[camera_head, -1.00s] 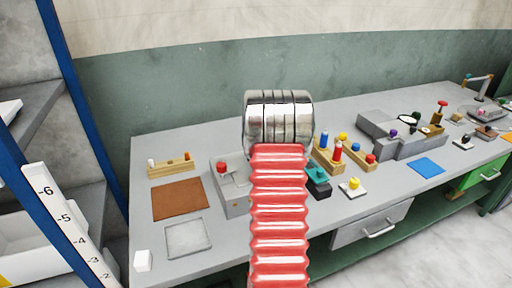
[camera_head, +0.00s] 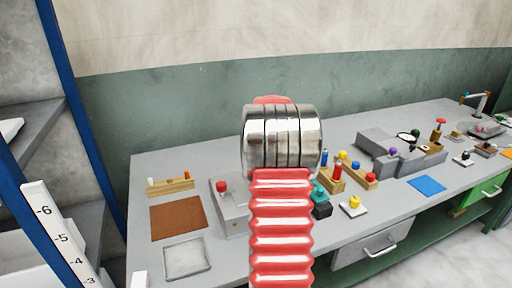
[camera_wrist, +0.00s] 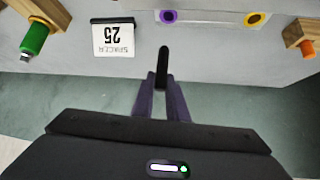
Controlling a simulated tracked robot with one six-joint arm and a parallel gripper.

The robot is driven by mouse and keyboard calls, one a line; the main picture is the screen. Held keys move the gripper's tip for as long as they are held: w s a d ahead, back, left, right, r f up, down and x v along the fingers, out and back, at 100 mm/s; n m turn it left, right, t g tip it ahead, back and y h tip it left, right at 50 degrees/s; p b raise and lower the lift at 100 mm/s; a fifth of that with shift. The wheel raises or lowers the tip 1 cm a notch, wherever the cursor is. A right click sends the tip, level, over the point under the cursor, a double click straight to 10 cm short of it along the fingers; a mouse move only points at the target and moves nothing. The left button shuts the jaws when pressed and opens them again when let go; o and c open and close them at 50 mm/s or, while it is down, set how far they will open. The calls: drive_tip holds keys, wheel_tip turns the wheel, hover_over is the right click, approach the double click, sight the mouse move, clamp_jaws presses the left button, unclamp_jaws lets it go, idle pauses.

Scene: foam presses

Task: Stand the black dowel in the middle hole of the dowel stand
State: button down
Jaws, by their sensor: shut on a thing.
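In the wrist view my gripper (camera_wrist: 161,84), with purple fingers, is shut on the black dowel (camera_wrist: 162,62). The dowel sticks out past the fingertips. In the head view my gripper and the dowel are hidden behind my red and metal arm. A wooden block (camera_head: 171,186) stands at the left back of the bench, with a white peg (camera_head: 151,181) at its left end and an orange-red one (camera_head: 187,180) at its right. It looks like the dowel stand, but I cannot be sure. Its middle hole is too small to make out.
A brown mat (camera_head: 178,217) and a grey tray (camera_head: 187,259) lie before that block. A grey box with a red knob (camera_head: 221,187) stands right of them. Wooden blocks with coloured pegs (camera_head: 335,178) stand right of my arm.

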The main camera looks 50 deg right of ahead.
idle(0.5)
drive_tip(key=w+a+n+t+y, duration=0.15)
drive_tip(key=w+a, duration=0.35)
drive_tip(key=a, duration=0.8)
drive_tip(key=w+a+n+y, duration=0.25)
drive_tip(key=w+a, duration=0.25)
drive_tip(key=a, duration=0.9)
drive_tip(key=s+a+n+y, duration=0.1)
drive_tip(key=a+n, duration=0.1)
drive_tip(key=a, duration=1)
drive_tip(key=s+a+n+y, duration=0.1)
drive_tip(key=a+n, duration=0.1)
drive_tip(key=a, duration=1.1)
drive_tip(key=shift+s+f+t, duration=0.25)
drive_tip(key=shift+s+t, duration=0.1)
drive_tip(key=shift+t, duration=0.1)
drive_tip(key=shift+s, duration=0.1)
